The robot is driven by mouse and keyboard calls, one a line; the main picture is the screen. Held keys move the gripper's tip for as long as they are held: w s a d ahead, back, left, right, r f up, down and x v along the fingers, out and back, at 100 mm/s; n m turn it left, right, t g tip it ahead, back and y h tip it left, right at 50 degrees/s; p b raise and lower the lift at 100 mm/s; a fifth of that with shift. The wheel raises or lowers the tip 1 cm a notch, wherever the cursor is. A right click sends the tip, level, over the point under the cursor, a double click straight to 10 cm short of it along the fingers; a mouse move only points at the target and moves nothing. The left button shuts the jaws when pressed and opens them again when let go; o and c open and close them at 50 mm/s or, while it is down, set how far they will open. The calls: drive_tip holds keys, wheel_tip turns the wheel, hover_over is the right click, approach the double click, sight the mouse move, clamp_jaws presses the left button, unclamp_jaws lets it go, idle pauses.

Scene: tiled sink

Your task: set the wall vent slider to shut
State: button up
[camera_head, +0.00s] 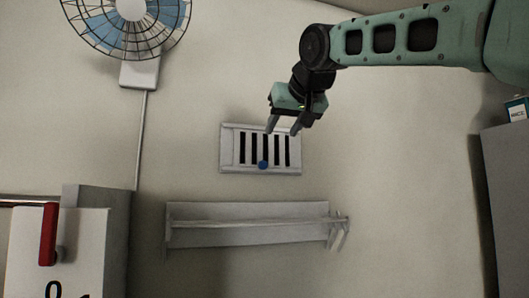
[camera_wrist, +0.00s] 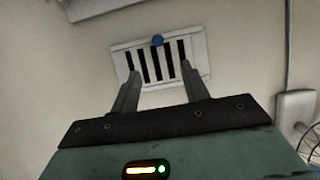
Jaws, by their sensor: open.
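The wall vent (camera_head: 228,150) is a pale rectangular frame on the wall with several dark upright slots, which show open. A small blue knob (camera_head: 263,165) sits at its lower edge, near the middle. In the wrist view the vent (camera_wrist: 119,62) appears upside down, with the blue knob (camera_wrist: 157,40) at its upper edge. My gripper (camera_head: 283,130) is in front of the vent's upper right part, fingers pointing down toward it. Its two fingers are apart with nothing between them, and it also shows in the wrist view (camera_wrist: 158,82). The knob is apart from both fingers.
A pale wall shelf with a rail (camera_head: 250,225) is just below the vent. A wall fan (camera_head: 130,12) hangs at upper left. A white box with a red handle (camera_head: 48,235) stands at lower left, and a grey cabinet (camera_head: 505,200) at right. Bare wall lies right of the vent.

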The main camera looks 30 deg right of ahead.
drive_tip(key=r, duration=0.1)
drive_tip(key=p, duration=1.2)
approach(264, 162)
drive_tip(key=x, duration=0.9)
drive_tip(key=shift+w+f, duration=0.1)
drive_tip(key=shift+f, duration=0.05)
